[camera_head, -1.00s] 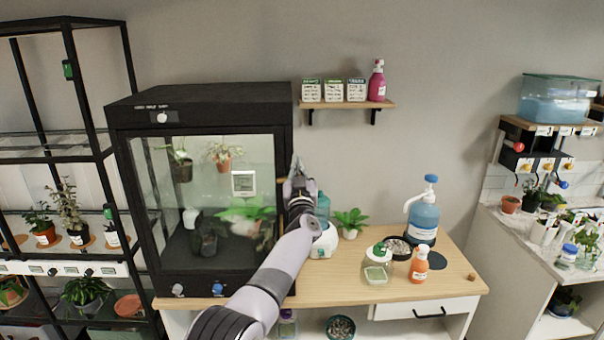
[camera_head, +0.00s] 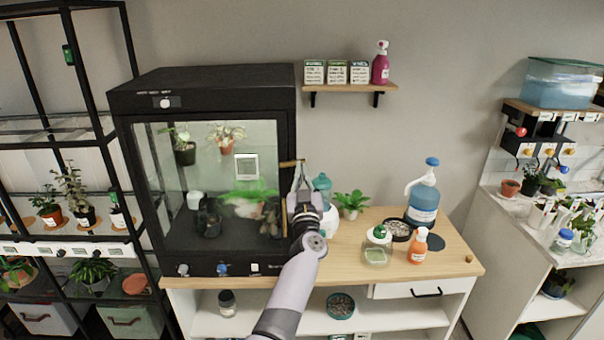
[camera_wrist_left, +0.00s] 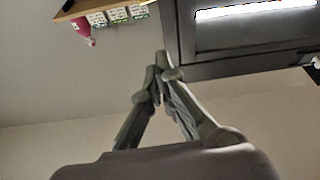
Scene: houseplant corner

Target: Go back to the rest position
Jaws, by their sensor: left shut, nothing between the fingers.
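My left gripper (camera_head: 301,172) points upward in the head view, in front of the right edge of the black glass-fronted plant cabinet (camera_head: 205,101). Its fingers are shut with nothing between them. They overlap the cabinet's wooden handle (camera_head: 291,163) in the picture; I cannot tell whether they touch it. In the left wrist view the shut fingertips (camera_wrist_left: 158,75) show below the dark cabinet (camera_wrist_left: 240,35), with the grey wall behind them. My right gripper is out of view.
The wooden table (camera_head: 455,258) holds a blue pump bottle (camera_head: 423,203), an orange spray bottle (camera_head: 419,246) and a potted plant (camera_head: 350,203). A wall shelf (camera_head: 350,88) carries seed boxes and a pink sprayer (camera_head: 381,64). A black rack (camera_head: 72,145) stands at left.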

